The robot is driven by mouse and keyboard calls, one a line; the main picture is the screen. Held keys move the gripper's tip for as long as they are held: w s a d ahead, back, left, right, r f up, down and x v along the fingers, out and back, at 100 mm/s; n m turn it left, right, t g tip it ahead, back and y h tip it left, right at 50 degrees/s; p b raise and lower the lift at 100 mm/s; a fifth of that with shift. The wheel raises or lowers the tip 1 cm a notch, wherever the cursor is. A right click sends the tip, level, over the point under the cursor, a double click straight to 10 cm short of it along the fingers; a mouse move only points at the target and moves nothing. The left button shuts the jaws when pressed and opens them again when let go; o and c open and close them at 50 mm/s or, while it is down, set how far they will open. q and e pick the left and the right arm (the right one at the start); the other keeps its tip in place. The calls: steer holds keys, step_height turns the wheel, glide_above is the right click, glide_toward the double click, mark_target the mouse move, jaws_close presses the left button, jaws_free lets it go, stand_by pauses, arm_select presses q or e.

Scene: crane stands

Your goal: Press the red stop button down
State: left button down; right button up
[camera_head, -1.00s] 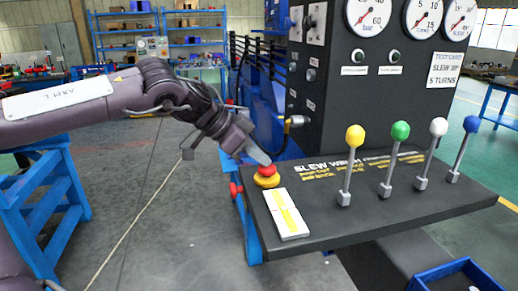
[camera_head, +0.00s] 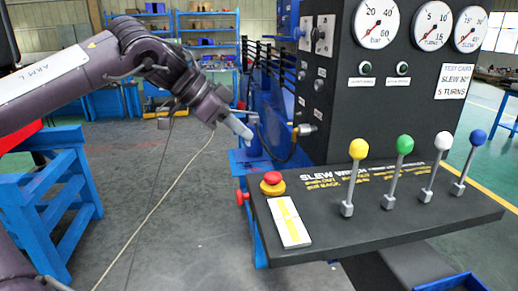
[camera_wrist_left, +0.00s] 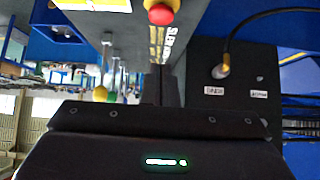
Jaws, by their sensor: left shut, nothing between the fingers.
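The red stop button (camera_head: 272,178) sits on a yellow base at the left end of the dark console top. It also shows at the top of the left wrist view (camera_wrist_left: 160,14). My left gripper (camera_head: 247,135) is shut and empty. Its pale fingertip is above and to the left of the button, apart from it, with a clear gap. My right gripper is not in view.
Levers with yellow (camera_head: 358,150), green (camera_head: 404,145), white and blue knobs stand right of the button. A white card with a yellow stripe (camera_head: 289,221) lies in front of it. The gauge panel (camera_head: 340,90) rises behind. A second red knob (camera_head: 241,198) is on the console's left side.

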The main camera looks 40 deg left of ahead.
arm_select(q)
steer(key=shift+d+v, duration=0.25)
steer(key=shift+v, duration=1.15)
steer(key=shift+r, duration=0.1)
